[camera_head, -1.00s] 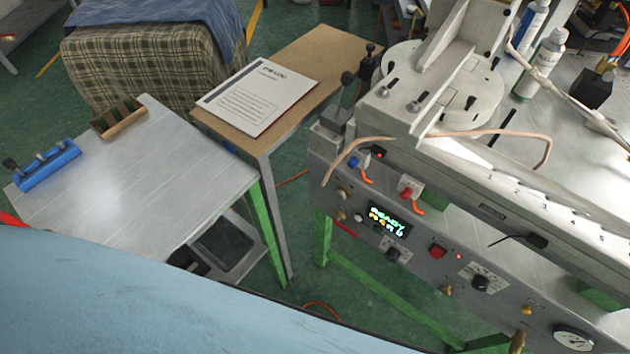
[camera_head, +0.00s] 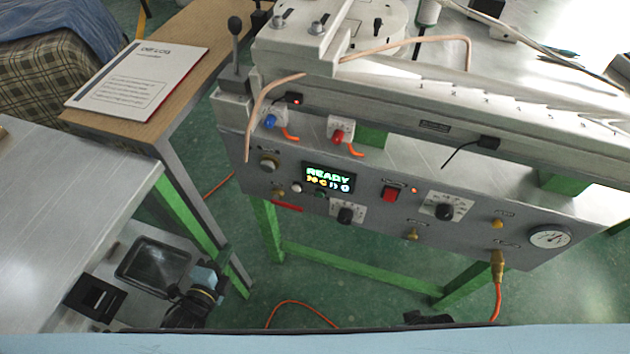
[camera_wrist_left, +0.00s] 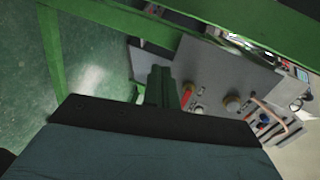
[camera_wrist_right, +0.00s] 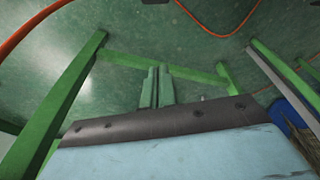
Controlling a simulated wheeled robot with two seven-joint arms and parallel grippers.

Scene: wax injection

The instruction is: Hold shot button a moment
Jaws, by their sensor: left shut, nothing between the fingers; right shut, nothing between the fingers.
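The control panel (camera_head: 470,228) of the wax injector fills the centre and right of the head view. Its lit display (camera_head: 328,178) reads READY. On its face are a round pale button (camera_head: 268,161), a white button (camera_head: 297,188), a small green button (camera_head: 320,195) and a red switch (camera_head: 390,193); the labels are too small to read. My left gripper (camera_head: 213,278) is low at the lower left of the panel, apart from it; its fingers (camera_wrist_left: 162,86) are shut and empty. My right gripper's fingers (camera_wrist_right: 155,87) are shut and empty over the floor; only a dark bit shows in the head view.
An orange hose (camera_head: 498,300) hangs from a brass fitting. Green stand legs (camera_head: 268,235) are below. A metal table (camera_head: 75,180) and a wooden table with a booklet (camera_head: 140,80) stand left.

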